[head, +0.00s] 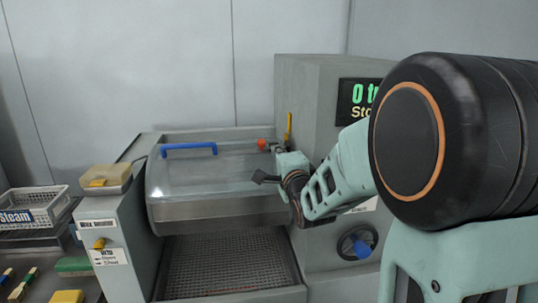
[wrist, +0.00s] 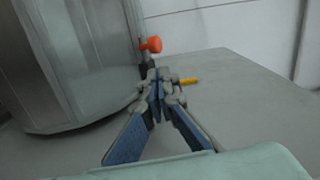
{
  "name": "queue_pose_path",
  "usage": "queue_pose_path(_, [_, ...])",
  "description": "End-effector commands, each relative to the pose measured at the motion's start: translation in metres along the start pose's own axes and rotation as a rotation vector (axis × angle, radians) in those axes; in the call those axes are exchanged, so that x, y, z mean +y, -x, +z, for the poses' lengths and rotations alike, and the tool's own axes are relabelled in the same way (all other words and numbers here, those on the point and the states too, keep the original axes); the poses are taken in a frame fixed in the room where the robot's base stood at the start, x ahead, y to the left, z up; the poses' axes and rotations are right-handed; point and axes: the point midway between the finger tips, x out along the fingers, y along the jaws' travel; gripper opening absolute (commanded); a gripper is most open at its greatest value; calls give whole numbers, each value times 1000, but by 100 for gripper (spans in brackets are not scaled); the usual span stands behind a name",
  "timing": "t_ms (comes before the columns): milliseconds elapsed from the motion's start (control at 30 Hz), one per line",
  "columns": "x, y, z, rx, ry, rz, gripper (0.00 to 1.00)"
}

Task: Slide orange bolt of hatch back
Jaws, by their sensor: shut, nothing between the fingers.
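The hatch (head: 215,175) is a clear curved cover with a blue handle (head: 189,148), and it looks lowered. The orange bolt knob (head: 262,143) sits at the hatch's right back edge. In the wrist view the orange knob (wrist: 151,44) is just beyond my fingertips, at the edge of the curved cover (wrist: 75,60). My gripper (wrist: 157,77) is shut and empty, its tips together close below the knob. I cannot tell whether they touch the bolt. In the head view my arm's end is at the hatch's right side, and the fingertips are hard to make out.
A yellow lever (head: 289,125) stands beside the bolt; its yellow end (wrist: 189,81) is right of my fingertips in the wrist view. The grey housing (head: 310,90) with a green display rises at right. A mesh tray (head: 230,262) lies below the hatch. A basket (head: 35,205) is far left.

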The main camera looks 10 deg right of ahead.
Motion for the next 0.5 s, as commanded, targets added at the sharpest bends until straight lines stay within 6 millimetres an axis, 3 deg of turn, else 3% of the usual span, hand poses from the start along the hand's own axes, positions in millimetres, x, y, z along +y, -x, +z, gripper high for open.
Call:
queue_pose_path(200, [0, -35, 0, 1, 0, 3, 0])
queue_pose_path(500, [0, -57, 0, 1, 0, 1, 0])
